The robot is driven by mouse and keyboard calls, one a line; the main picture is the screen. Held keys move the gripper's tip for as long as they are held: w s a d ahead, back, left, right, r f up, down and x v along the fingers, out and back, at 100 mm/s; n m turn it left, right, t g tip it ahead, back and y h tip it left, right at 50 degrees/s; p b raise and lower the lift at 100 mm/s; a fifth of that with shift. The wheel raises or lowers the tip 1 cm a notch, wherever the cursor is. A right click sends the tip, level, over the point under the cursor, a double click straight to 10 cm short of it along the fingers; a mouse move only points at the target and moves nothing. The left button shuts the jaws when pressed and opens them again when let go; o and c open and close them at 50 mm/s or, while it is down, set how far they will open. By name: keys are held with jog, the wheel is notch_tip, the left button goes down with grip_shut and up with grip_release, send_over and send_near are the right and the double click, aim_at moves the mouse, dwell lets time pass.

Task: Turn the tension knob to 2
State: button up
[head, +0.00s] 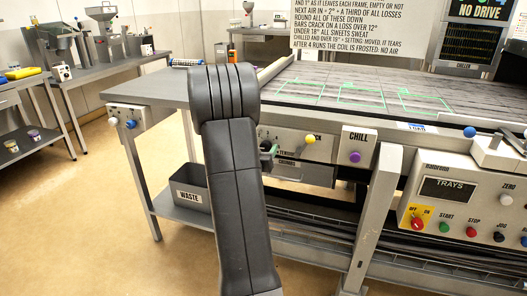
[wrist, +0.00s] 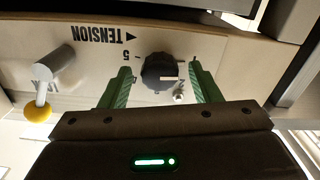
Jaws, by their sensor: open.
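The black round tension knob (wrist: 158,71) sits on a pale panel in the wrist view, which shows the panel upside down. The TENSION label (wrist: 103,32) with an arrowhead is beside it. A 5 is printed left of the knob and what looks like a 2 to its right. A short light mark shows on the knob's face; its exact setting is hard to read. My gripper (wrist: 163,88) is open, with one green finger on each side of the knob; I cannot tell if either touches.
A lever with a yellow ball (wrist: 38,114) stands close to the knob; it also shows in the head view (head: 309,139). A small metal stud (wrist: 179,97) sits near the knob. The CHILL panel with its purple button (head: 355,157) is to the right. A waste bin (head: 190,188) stands below.

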jog(key=c, duration=1)
jog(key=shift+f+m+b, duration=0.1)
jog(key=shift+m+b, duration=0.2)
jog(key=shift+b, duration=0.05)
jog(key=m+b, duration=0.3)
jog(key=shift+f+b, duration=0.15)
jog(key=shift+b, duration=0.15)
jog(key=m+b, duration=0.3)
jog(key=m, duration=0.2)
jog(key=shift+b, duration=0.35)
jog(key=shift+r+m, duration=0.2)
jog(key=shift+m, duration=0.1)
jog(key=o, duration=1)
